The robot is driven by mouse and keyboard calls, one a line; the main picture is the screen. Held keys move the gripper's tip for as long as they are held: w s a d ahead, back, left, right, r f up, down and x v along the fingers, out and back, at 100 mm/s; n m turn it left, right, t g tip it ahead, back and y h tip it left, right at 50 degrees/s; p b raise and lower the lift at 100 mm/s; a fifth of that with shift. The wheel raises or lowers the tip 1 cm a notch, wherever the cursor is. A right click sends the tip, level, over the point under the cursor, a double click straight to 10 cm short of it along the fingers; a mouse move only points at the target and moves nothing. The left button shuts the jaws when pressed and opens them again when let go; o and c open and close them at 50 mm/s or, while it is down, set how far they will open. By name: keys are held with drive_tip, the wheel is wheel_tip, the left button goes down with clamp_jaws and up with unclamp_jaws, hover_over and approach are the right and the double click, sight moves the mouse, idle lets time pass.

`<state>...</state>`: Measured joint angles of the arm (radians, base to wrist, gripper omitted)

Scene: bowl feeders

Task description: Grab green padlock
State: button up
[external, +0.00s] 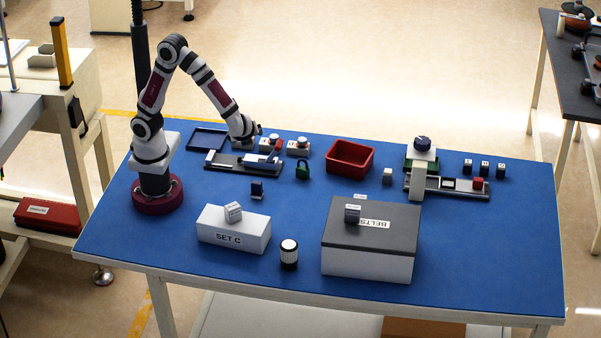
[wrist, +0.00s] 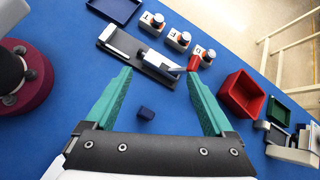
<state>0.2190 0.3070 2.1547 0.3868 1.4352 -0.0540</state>
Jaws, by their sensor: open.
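The green padlock (external: 302,173) stands on the blue table in the external view, just right of the black-and-grey clamp fixture (external: 244,164). I cannot make it out in the wrist view; the right finger may cover it. My gripper (external: 252,141) is above the table near the back of the clamp fixture, to the left of the padlock and apart from it. In the wrist view my gripper (wrist: 160,78) has its two green fingers spread wide with nothing held between them.
A small dark blue block (external: 257,189) lies in front of the fixture. Button boxes (external: 298,146) stand behind it. A red bin (external: 350,157) is right of the padlock. The SET C box (external: 234,229) and BELTS box (external: 369,252) stand at the front.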

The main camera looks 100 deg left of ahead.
drive_tip(key=w+f+m+t+y, duration=0.1)
drive_tip(key=w+f+m+y, duration=0.15)
drive_tip(key=w+f, duration=0.25)
drive_tip(key=m+t+y, duration=0.2)
drive_tip(key=m+t, duration=0.2)
drive_tip(key=m, duration=0.1)
approach(301, 172)
drive_tip(key=shift+m+h, duration=0.35)
drive_tip(key=x, duration=1.2)
drive_tip(key=shift+a+r, duration=0.1)
drive_tip(key=shift+r, duration=0.15)
clamp_jaws()
